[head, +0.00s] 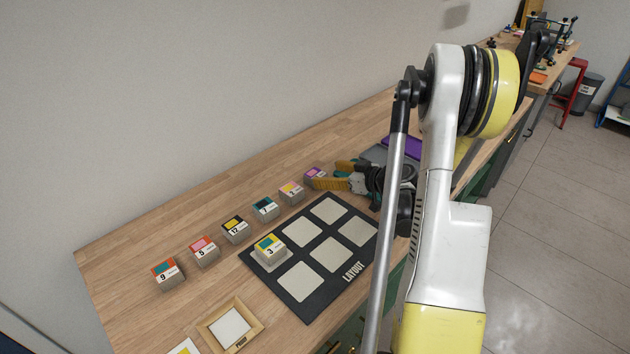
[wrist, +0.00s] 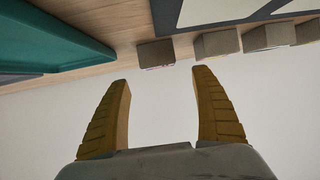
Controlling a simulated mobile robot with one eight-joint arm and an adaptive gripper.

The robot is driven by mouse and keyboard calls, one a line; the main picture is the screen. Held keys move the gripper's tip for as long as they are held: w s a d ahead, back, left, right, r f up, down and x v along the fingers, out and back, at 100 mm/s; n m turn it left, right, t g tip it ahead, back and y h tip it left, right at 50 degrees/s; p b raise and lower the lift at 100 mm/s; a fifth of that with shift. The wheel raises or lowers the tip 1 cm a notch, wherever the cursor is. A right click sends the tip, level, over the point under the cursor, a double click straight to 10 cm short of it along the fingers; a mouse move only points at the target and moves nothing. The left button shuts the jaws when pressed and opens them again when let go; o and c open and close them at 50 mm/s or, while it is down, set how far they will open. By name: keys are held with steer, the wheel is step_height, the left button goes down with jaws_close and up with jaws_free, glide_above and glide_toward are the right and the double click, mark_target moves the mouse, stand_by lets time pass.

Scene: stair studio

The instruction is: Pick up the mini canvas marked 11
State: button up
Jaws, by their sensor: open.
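A row of small canvas blocks stands on the wooden bench. The block with a purple and pink top (head: 313,174) is at the far end of the row, right by my gripper; its number is too small to read, so I cannot confirm that it is 11. My gripper (head: 333,174) is open, with yellow fingers pointing at this block. In the wrist view the two fingers (wrist: 162,77) stand apart with nothing between them. A grey block (wrist: 156,53) sits just beyond the fingertips, roughly centred in the gap, its marked face not visible.
Other blocks include 9 (head: 167,273), 5 (head: 204,250), 12 (head: 235,230), a teal-topped one (head: 265,209) and an orange-topped one (head: 291,192). Block 3 (head: 269,249) sits on the dark layout board (head: 318,264). A wooden proof frame (head: 253,331) lies in front. A teal tray (wrist: 50,42) shows beside my gripper.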

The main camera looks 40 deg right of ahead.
mark_target(313, 173)
steer(key=b+x, duration=0.1)
steer(key=x, duration=0.1)
steer(key=b+x, duration=0.1)
steer(key=x, duration=0.2)
steer(key=b+x, duration=0.1)
steer(key=x, duration=0.1)
steer(key=shift+w+f, duration=0.15)
steer(key=shift+f, duration=0.25)
steer(key=shift+r, duration=0.15)
steer(key=c, duration=1.2)
